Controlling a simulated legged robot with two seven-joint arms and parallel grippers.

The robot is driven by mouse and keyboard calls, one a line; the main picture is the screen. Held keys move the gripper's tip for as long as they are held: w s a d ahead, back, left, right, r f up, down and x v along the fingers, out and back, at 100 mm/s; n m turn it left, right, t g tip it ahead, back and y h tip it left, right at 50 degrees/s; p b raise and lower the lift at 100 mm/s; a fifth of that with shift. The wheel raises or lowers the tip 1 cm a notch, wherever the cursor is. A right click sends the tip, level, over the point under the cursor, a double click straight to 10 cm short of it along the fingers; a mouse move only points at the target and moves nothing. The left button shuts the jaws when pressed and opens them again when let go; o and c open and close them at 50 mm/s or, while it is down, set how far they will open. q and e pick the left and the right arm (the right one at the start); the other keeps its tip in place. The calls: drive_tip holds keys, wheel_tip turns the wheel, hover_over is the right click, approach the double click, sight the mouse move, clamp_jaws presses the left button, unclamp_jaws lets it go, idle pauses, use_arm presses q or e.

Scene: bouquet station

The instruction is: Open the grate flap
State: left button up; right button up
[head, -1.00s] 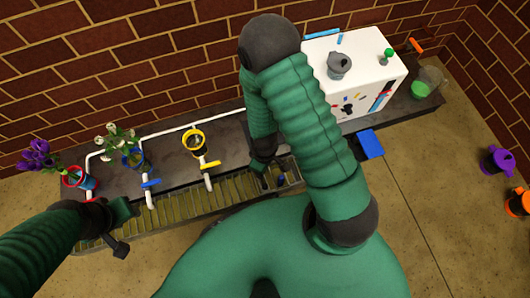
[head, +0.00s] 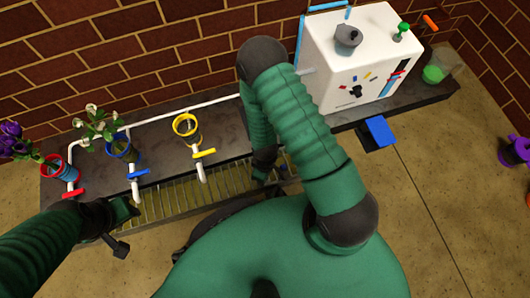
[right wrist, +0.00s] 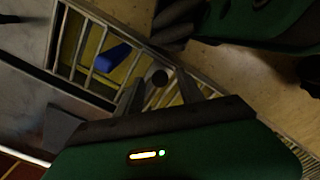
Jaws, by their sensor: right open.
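The metal grate (head: 215,188) runs along the front of the dark counter. In the right wrist view, a framed, barred section at its end, which looks like the grate flap (right wrist: 88,62), lies level with the grate. A blue handle (right wrist: 112,57) sits on its bars. My right gripper (head: 268,172) is over the right end of the grate. In the right wrist view my right gripper (right wrist: 160,90) is open, its fingers apart beside the blue handle, not around it. A dark round part shows between them. My left gripper (head: 122,215) is by the grate's left end; its jaws are unclear.
Red (head: 58,172), blue (head: 118,147) and yellow (head: 187,128) pots stand along the counter beside white pipes with coloured taps. A white box (head: 350,62) stands at the right, with a blue pedal (head: 378,132) before it.

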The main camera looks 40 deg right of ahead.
drive_tip(key=shift+f, duration=0.2)
drive_tip(key=shift+c, duration=0.5)
clamp_jaws()
idle(0.8)
